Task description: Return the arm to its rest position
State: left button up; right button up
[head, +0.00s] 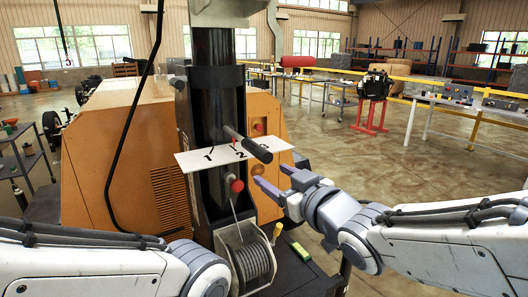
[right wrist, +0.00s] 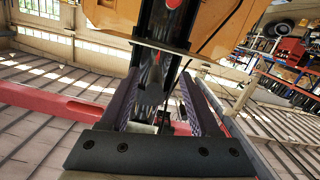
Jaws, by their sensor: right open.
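My right gripper (head: 272,180) is open and empty, its purple fingers pointing left toward the light tower's black mast (head: 213,95). It is just right of a red knob (head: 237,186) low on the mast, apart from it in the head view. In the right wrist view the two fingers (right wrist: 160,95) stand apart, with the mast seen between them. A white plate (head: 195,158) marked 1 and 2 crosses the mast above the gripper. A black-gripped handle (head: 257,150) sticks out over this plate. My left arm comes in at lower left; its gripper is not visible.
A winch drum with cable (head: 254,262) sits at the mast's foot, below my right gripper. The orange tower housing (head: 115,165) stands behind. A red stand (head: 371,115) and workbenches (head: 455,107) are farther back right. The floor right of the tower is open.

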jog(key=s+f+m+g+h, duration=0.1)
jog(key=s+f+g+h, duration=0.2)
jog(key=f, duration=0.4)
jog(key=s+f+g+h, duration=0.1)
jog(key=s+f+g, duration=0.35)
jog(key=f, duration=0.25)
jog(key=s+f+g+h, duration=0.1)
jog(key=s+f+g, duration=0.2)
jog(key=s, duration=0.5)
jog(key=s+d+f+n+g+h, duration=0.1)
jog(key=s+f+g, duration=0.2)
jog(key=s, duration=0.6)
jog(key=shift+f+g+h, duration=0.25)
jog(key=shift+g+h, duration=0.05)
jog(key=shift+g, duration=0.35)
jog(key=shift+d, duration=0.1)
